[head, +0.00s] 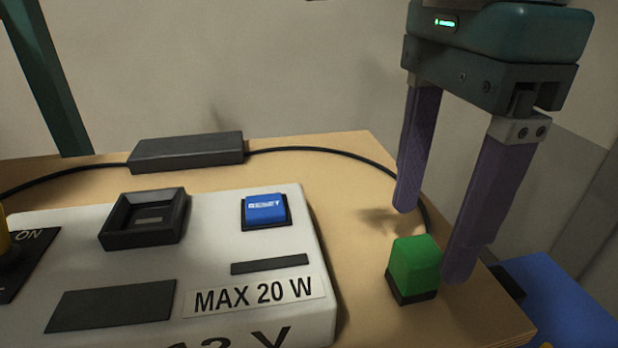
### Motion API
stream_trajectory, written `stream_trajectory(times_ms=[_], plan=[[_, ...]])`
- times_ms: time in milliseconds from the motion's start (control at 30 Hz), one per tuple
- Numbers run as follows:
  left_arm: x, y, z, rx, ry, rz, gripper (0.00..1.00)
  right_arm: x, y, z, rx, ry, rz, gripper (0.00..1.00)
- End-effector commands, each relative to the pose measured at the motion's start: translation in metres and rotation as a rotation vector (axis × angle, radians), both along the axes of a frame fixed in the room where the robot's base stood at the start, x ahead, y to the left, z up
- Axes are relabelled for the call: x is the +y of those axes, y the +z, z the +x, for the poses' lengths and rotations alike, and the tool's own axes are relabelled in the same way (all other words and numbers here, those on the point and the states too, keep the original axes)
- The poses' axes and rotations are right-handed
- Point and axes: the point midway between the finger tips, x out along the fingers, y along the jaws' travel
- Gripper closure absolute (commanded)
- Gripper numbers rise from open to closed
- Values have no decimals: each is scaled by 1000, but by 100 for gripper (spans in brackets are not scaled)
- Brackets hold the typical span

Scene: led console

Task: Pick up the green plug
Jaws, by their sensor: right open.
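The green plug (414,262) is a small green block on a dark base. It stands upright on the wooden table, right of the white console. My right gripper (432,243) is open and points down over the plug. Its nearer finger comes down just right of the plug, overlapping or very close to its edge; I cannot tell if they touch. Its other finger ends behind the plug and higher in the picture. Nothing is held between the fingers. My left gripper is not in view.
The white console (318,290) carries a blue RESET button (264,209), an empty dark square socket (143,218) and a yellow knob at the left edge. A black power brick (186,152) with a cable lies behind. A blue object (560,300) is beyond the table's right edge.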

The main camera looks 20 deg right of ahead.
Motion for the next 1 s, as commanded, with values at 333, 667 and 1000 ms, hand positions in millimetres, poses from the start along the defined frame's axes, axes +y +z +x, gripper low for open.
stream_trajectory(times_ms=[333,667,1000], plan=[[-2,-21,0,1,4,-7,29,0,-48,-4,1,0,1,28],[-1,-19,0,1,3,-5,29,0,-48,-4,1,1,1,36],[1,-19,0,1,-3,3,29,0,-48,-4,1,1,1,75]])
